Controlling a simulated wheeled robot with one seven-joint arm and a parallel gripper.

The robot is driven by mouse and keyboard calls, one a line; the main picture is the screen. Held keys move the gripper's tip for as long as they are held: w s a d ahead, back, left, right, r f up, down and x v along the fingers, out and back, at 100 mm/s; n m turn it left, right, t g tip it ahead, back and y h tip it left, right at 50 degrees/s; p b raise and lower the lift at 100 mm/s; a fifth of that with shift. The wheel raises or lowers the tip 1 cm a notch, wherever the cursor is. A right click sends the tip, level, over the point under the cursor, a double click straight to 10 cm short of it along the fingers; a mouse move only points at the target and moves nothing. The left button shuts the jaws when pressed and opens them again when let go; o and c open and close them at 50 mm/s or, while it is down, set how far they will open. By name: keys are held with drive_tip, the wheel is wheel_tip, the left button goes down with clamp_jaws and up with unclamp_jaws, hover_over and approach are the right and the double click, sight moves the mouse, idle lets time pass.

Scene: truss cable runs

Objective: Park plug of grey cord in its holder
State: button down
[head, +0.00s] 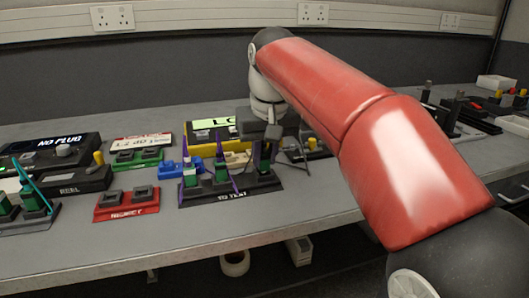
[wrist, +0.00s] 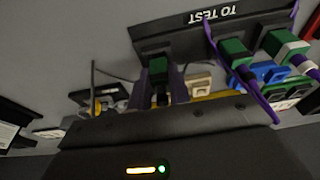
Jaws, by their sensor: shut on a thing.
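The plug of the grey cord (wrist: 158,69) has a green body and sits between the fingers of my gripper (wrist: 160,95) in the wrist view. In the head view my gripper (head: 266,135) is above the right end of the dark TO TEST rack (head: 232,196), shut on this green plug (head: 265,153). The plug is over the rack's right-hand position; I cannot tell whether it is lifting clear of it or seated in it. The thin grey cord (wrist: 93,75) hangs beside my gripper. Which place is the cord's own holder cannot be told.
Two green plugs with purple cords stand in the TO TEST rack, one at its left (head: 190,174). The bench front is clear.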

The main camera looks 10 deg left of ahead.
drive_tip(key=shift+f+p, duration=0.35)
drive_tip(key=shift+f, duration=0.05)
idle(1.5)
drive_tip(key=c, duration=1.2)
unclamp_jaws()
drive_tip(key=shift+w+p+v, duration=0.25)
drive_tip(key=shift+p+v, duration=0.4)
drive_tip(key=shift+v, duration=0.5)
drive_tip(key=shift+a+r, duration=0.1)
drive_tip(key=shift+r, duration=1.3)
drive_tip(key=shift+w+a+v, duration=0.1)
drive_tip(key=shift+w+v, duration=0.1)
drive_tip(key=shift+v, duration=0.75)
drive_tip(key=shift+w+a+v, duration=0.15)
drive_tip(key=shift+w+v, duration=0.05)
drive_tip(key=shift+v, duration=0.8)
drive_tip(key=shift+r, duration=0.1)
